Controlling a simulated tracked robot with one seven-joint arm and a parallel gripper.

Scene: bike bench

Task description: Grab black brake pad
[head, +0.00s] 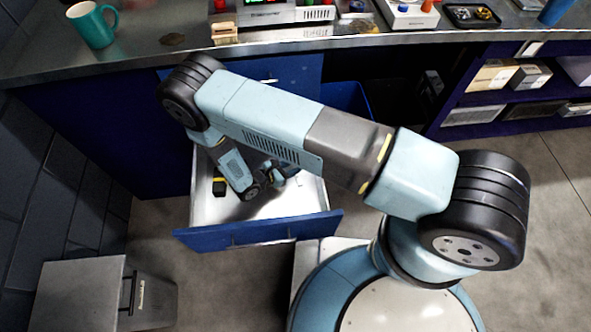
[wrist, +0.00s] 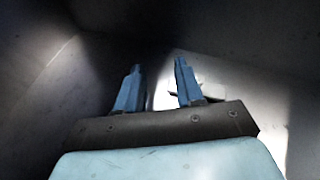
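The open drawer (head: 278,230) has a blue front and a pale interior. A small black block with a yellow patch (head: 219,187) lies at its left side; it may be the brake pad, but it is too small to be sure. My gripper (head: 287,172) is low inside the drawer, to the right of that block and apart from it. In the wrist view, its two blue fingers (wrist: 158,66) stand apart with nothing visibly held between them. A pale white object (wrist: 182,88) lies behind the right finger. No black pad is clear in the wrist view.
The steel bench top (head: 150,68) above holds a teal mug (head: 93,25), a wooden block (head: 224,33) and a small tray (head: 472,15). A blue bin (head: 346,99) stands behind the arm. A grey box (head: 80,290) stands at lower left, and shelves (head: 515,100) are at right.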

